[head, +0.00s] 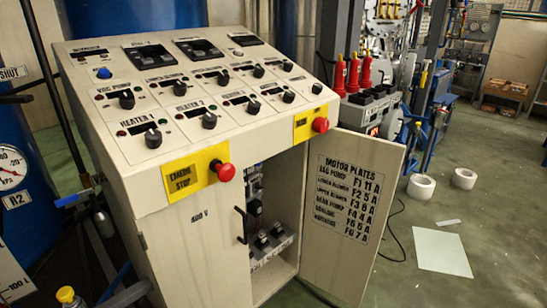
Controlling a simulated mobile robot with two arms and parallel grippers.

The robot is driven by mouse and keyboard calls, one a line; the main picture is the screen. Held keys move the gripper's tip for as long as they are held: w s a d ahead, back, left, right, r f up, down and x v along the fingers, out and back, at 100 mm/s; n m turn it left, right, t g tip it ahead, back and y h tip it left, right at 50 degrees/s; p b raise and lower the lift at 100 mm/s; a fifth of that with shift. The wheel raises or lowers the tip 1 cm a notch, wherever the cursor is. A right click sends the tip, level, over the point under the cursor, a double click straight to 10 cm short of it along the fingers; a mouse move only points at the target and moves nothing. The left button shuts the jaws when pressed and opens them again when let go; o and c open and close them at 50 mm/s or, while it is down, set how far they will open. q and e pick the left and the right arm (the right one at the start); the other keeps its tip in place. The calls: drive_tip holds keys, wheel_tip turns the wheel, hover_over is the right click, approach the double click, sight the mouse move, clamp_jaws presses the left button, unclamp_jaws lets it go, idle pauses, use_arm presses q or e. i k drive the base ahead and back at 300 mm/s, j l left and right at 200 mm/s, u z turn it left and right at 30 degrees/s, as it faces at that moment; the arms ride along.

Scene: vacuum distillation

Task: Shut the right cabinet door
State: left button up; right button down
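The right cabinet door (340,264) is a pale panel with a printed "MOTOR PLATES" list on its inner face. It stands swung open to the right of the beige control cabinet (160,190). The interior shows through the opening, with a grey unit with dark knobs (272,243) on a shelf. The left door (200,250), marked "400 V", looks closed and has a black handle (241,225) at its right edge. Neither of my grippers is in view. The outer face of the right door is hidden.
Red emergency-stop knobs (224,171) (320,125) stick out from the cabinet's front edge above the doors. A black cable lies on the floor behind the open door. White rolls (421,187) and a pale sheet (440,251) lie on the open green floor at right.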

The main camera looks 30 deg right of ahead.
sight(353, 177)
drive_tip(key=l+u, duration=0.15)
drive_tip(key=u, duration=0.15)
drive_tip(key=l+u, duration=0.15)
drive_tip(key=u, duration=0.2)
drive_tip(key=l+u, duration=0.15)
drive_tip(key=l, duration=0.35)
drive_tip(key=l+u, duration=0.2)
drive_tip(key=l, duration=0.35)
drive_tip(key=k+l+u, duration=0.15)
drive_tip(key=l, duration=0.35)
drive_tip(key=k+l+u, duration=0.2)
drive_tip(key=l, duration=0.3)
drive_tip(key=k+l, duration=0.1)
drive_tip(key=l, duration=0.3)
drive_tip(key=k+l, duration=0.1)
drive_tip(key=l, duration=0.3)
drive_tip(key=k+l, duration=0.1)
drive_tip(key=l, duration=0.3)
drive_tip(key=k+l, duration=0.1)
drive_tip(key=l, duration=0.3)
drive_tip(key=k+l+u, duration=0.1)
drive_tip(key=l, duration=0.3)
drive_tip(key=k+l, duration=0.1)
drive_tip(key=l, duration=0.3)
drive_tip(key=k+l, duration=0.1)
drive_tip(key=l, duration=0.3)
